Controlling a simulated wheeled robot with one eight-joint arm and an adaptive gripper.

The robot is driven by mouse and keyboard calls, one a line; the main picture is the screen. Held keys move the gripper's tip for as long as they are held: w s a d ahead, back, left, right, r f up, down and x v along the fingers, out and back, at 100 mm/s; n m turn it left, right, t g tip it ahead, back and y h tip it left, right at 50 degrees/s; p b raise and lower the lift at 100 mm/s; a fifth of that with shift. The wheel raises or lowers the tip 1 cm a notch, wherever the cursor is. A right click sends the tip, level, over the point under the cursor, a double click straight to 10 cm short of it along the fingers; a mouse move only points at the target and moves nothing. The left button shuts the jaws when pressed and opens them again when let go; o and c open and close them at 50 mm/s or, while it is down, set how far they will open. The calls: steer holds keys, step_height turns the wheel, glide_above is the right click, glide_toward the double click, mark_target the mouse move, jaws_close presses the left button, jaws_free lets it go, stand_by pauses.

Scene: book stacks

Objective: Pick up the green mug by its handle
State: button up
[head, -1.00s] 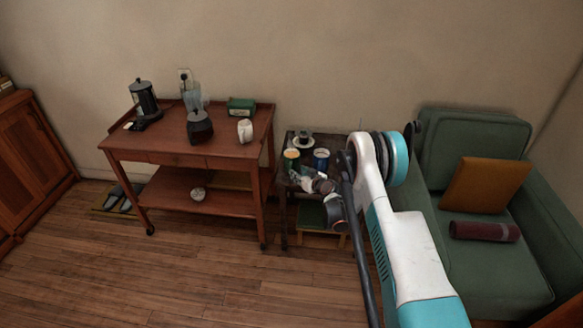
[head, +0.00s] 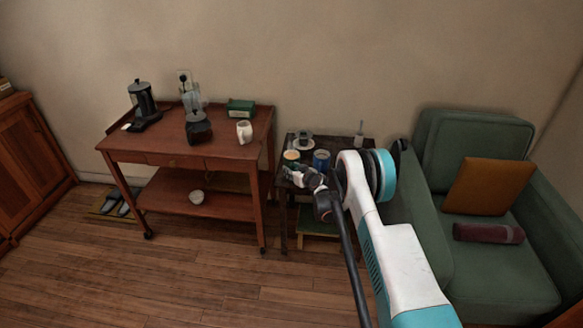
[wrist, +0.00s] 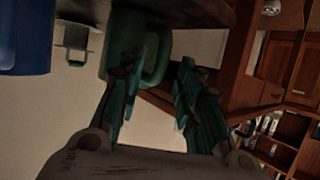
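The green mug (wrist: 124,42) stands on the small dark side table (head: 284,190); in the head view the mug (head: 291,155) shows mostly its yellowish top, with my gripper just in front of it. In the wrist view its handle loops out to the right of its body. My gripper (wrist: 162,68) is open. The left finger overlaps the edge of the mug and the handle, and the right finger is just right of the handle. I cannot tell whether either finger touches. In the head view my gripper (head: 290,174) is small and partly blends with the wrist.
A blue mug (head: 321,160) stands right beside the green one, also in the wrist view (wrist: 25,38). A grey item (head: 303,140) sits behind them. A wooden cart (head: 230,153) is to the left, a green armchair (head: 490,265) to the right.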

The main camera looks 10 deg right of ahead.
jaws_close()
steer(key=shift+r, duration=0.15)
